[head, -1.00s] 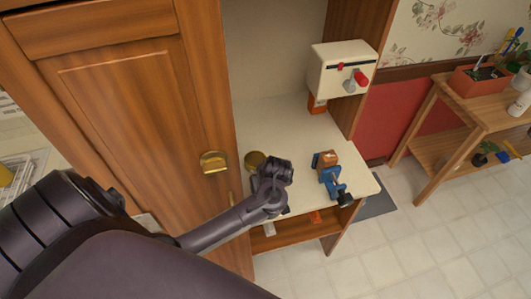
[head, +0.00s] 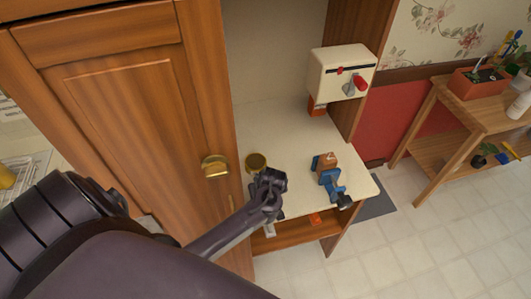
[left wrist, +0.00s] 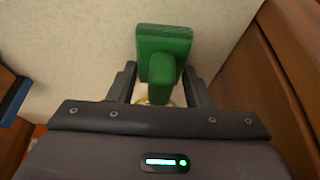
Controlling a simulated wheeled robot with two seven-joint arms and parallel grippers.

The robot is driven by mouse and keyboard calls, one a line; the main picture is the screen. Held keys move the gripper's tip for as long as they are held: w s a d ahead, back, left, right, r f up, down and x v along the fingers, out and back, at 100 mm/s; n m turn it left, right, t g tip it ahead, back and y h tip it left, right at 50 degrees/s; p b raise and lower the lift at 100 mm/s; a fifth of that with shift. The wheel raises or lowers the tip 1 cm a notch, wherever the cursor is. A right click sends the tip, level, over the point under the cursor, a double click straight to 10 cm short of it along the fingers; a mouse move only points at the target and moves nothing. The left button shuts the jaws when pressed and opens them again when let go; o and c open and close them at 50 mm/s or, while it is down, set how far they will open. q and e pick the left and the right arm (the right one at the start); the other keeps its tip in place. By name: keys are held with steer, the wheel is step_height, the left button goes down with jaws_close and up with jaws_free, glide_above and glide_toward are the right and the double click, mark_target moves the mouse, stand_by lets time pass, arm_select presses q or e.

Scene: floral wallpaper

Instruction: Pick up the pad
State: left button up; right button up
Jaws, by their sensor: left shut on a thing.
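The pad looks to be the green block with a green handle (left wrist: 164,45) in the left wrist view. My left gripper (left wrist: 160,84) is shut on its handle, with one dark finger on each side. In the head view my left gripper (head: 268,186) is over the front left part of the cream worktop (head: 290,135). The pad cannot be made out in the head view, where my gripper and arm hide it. My right gripper is in neither view.
A round brass-coloured thing (head: 256,162) is just behind my gripper. A blue vise with a brown block (head: 328,172) stands to the right. A white box with a red knob (head: 342,72) is at the back. A wooden cabinet door (head: 130,110) is close on the left.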

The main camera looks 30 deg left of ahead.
arm_select(q)
steer(key=shift+c, duration=0.5)
steer(key=shift+w+r, duration=0.1)
steer(key=shift+r, duration=0.15)
step_height(320, 180, up, 10)
steer(key=shift+f+b, duration=0.25)
steer(key=shift+b, duration=0.25)
steer(key=o, duration=0.4)
steer(key=shift+c, duration=1.3)
